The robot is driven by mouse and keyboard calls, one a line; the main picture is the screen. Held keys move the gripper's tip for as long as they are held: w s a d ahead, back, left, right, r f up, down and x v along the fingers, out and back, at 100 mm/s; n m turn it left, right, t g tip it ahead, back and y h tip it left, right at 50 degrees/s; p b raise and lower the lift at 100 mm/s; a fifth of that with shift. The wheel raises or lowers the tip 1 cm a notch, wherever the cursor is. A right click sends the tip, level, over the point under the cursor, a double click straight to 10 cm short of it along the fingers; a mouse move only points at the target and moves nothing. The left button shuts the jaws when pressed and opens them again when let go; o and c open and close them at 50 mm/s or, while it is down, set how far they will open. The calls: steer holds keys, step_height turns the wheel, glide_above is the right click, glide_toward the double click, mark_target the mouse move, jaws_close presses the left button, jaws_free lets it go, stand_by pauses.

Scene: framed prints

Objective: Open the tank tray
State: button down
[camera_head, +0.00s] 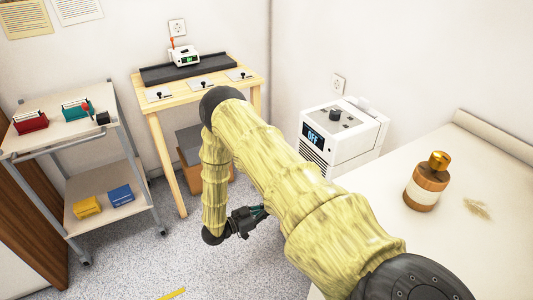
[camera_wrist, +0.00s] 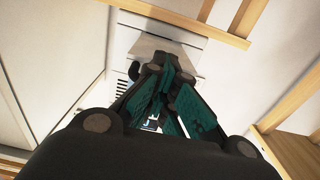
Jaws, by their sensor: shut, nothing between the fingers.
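A white appliance (camera_head: 340,135) with a dark display reading OFF and a dark knob on top stands on the floor by the right wall. Slats show on its front. My arm hides its lower front, and I cannot make out the tank tray in the head view. My gripper (camera_head: 262,213) is shut and empty, low and to the left of the appliance, pointing right. In the wrist view my gripper (camera_wrist: 165,78) is shut in front of a white slatted body (camera_wrist: 125,48), which looks like the appliance. The fingers cover part of it, and I cannot tell whether they touch it.
A wooden table (camera_head: 205,87) with a small digital device stands at the back wall. A grey trolley (camera_head: 75,148) with colored boxes is at left. A white counter (camera_head: 455,250) with an amber bottle (camera_head: 427,182) fills the right.

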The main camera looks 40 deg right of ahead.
steer(key=c, duration=2.2)
jaws_free()
steer(key=o, duration=1.4)
